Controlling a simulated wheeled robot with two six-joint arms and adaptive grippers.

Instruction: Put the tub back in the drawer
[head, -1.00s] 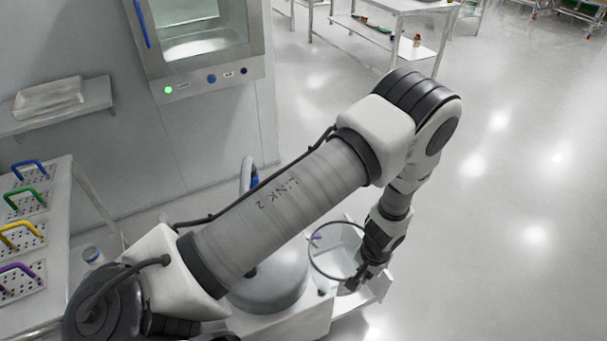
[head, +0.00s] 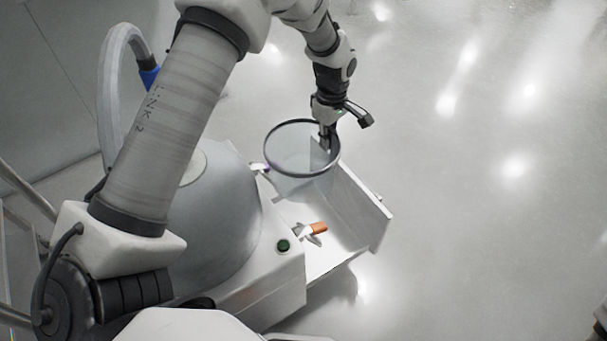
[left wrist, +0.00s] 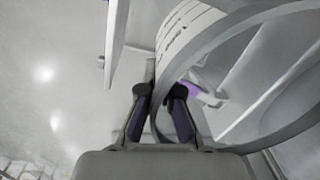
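The tub (head: 300,180) is a clear round container with a dark rim, upright over the far part of the open white drawer (head: 322,262). I cannot tell whether its base touches the drawer floor. My left gripper (head: 326,142) is at the tub's far right rim, pointing down. In the left wrist view its two fingers (left wrist: 160,98) are closed on the tub wall (left wrist: 190,30), one on each side. My right gripper does not show.
The drawer holds an orange-handled tool (head: 318,228) in its near part, and a purple item (left wrist: 190,88) shows near the tub. The drawer's front panel (head: 365,200) stands at right. A domed machine (head: 215,225) with a green button (head: 283,246) is at left. Open floor lies right.

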